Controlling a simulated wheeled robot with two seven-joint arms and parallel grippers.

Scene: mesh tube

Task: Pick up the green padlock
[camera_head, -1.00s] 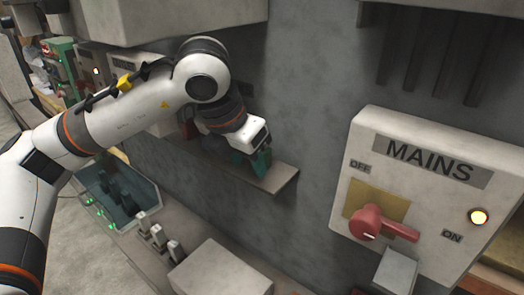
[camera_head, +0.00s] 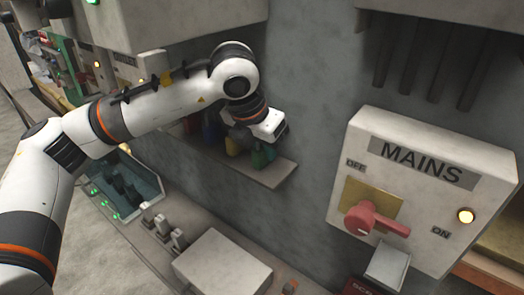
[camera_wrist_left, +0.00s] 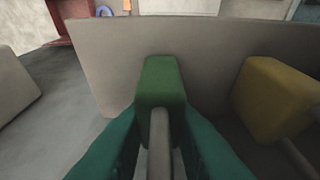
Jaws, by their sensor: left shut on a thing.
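The green padlock (camera_wrist_left: 160,85) is in the middle of the left wrist view, its grey shackle (camera_wrist_left: 159,145) pointing toward my wrist. My left gripper (camera_wrist_left: 160,130) has teal fingers on both sides of the shackle and is shut on the padlock. In the head view the left gripper (camera_head: 267,138) is at the wall ledge, with the green padlock (camera_head: 258,160) at its fingertips, small and partly hidden. I cannot tell whether the padlock touches the ledge. My right gripper is in neither view.
A yellow padlock (camera_wrist_left: 277,98) is close on the right in the left wrist view. Blue (camera_head: 212,132) and yellow (camera_head: 233,146) padlocks share the grey ledge (camera_head: 274,178). The MAINS box (camera_head: 430,190) with its red switch is on the right. An open bin (camera_head: 150,183) is below.

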